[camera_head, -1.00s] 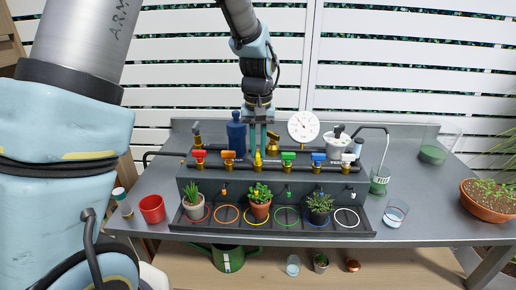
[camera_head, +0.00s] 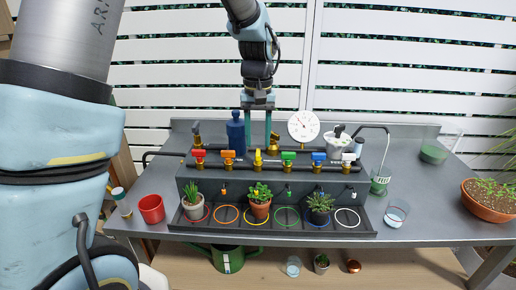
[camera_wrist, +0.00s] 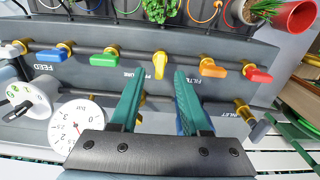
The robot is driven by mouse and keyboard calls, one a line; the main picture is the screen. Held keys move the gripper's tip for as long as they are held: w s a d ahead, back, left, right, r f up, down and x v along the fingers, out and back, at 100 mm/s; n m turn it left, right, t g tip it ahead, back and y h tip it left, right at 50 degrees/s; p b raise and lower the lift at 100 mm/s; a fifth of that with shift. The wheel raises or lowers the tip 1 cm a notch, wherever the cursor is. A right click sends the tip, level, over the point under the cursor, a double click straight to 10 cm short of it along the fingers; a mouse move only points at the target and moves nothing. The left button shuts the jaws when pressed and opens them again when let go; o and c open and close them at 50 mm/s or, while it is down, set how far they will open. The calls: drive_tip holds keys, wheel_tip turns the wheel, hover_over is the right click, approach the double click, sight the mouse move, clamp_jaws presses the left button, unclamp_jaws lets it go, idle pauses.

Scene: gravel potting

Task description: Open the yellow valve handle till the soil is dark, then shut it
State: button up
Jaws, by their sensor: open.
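The yellow valve handle (camera_head: 258,158) is in the middle of the pipe row. In the wrist view the yellow handle (camera_wrist: 160,65) stands crosswise to the pipe, while the neighbouring handles lie along it. My gripper (camera_head: 258,147) is open above and behind it. In the wrist view the two green fingers of my gripper (camera_wrist: 159,82) are spread on either side of the handle, with gaps on both sides. Below the valve, a terracotta pot (camera_head: 260,211) with a leafy plant stands in the yellow ring (camera_head: 257,222). Leaves hide most of its soil; its shade cannot be told.
Red (camera_head: 199,153), orange (camera_head: 228,154), green (camera_head: 288,156), blue (camera_head: 319,157) and white (camera_head: 348,158) handles flank the yellow one. A round dial (camera_head: 303,126) and a blue bottle (camera_head: 236,134) stand behind. Two other potted plants share the front tray (camera_head: 282,228).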

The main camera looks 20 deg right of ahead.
sight(258, 152)
wheel_tip(258, 152, up, 8)
drive_tip(key=b, duration=0.1)
drive_tip(key=shift+f, duration=0.25)
